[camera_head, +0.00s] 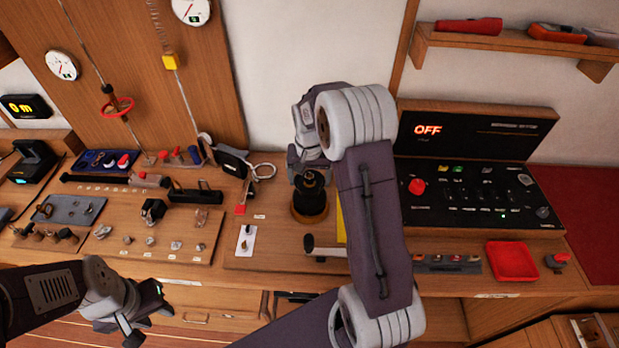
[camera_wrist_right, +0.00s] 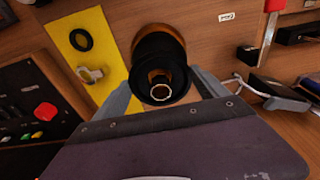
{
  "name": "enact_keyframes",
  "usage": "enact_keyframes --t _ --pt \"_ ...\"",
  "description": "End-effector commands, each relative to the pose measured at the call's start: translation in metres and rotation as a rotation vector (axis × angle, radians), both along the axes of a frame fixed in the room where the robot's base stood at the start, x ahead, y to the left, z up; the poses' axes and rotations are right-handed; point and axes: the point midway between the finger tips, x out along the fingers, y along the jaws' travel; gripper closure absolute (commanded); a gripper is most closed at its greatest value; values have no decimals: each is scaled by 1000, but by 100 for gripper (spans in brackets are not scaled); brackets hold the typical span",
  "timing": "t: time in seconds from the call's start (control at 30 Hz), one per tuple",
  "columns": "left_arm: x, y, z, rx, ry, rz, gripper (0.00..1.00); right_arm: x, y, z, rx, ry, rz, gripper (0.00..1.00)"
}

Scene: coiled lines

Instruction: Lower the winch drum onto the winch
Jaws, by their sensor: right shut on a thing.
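A brown round base (camera_head: 308,219), seemingly the winch, shows directly under the drum. I cannot tell whether the drum touches it. My left gripper (camera_head: 146,317) is open and empty in front of the bench's front edge, at lower left.
A yellow mat (camera_wrist_right: 92,55) with a black ring (camera_wrist_right: 81,40) and a small metal part (camera_wrist_right: 90,74) lies beside the drum. A black-ended handle (camera_head: 325,249) lies in front. A control panel (camera_head: 480,195) stands right; a cable loop (camera_head: 263,171) lies left.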

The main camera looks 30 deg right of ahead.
Motion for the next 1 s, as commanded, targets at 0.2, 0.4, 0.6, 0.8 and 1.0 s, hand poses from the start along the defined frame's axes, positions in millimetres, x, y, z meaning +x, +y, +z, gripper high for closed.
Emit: enact_keyframes --t 0.2,0.4,0.6,0.8,1.0 --pt "0 0 -5 0 0 0 64 0 0 -7 -1 -1 0 75" --pt "0 0 -9 0 0 0 64 0 0 -13 -1 -1 0 75" --pt "0 0 -13 0 0 0 64 0 0 -18 -1 -1 0 75" --pt "0 0 -13 0 0 0 64 0 0 -19 -1 -1 0 75" --pt "0 0 -13 0 0 0 64 0 0 -19 -1 -1 0 2"
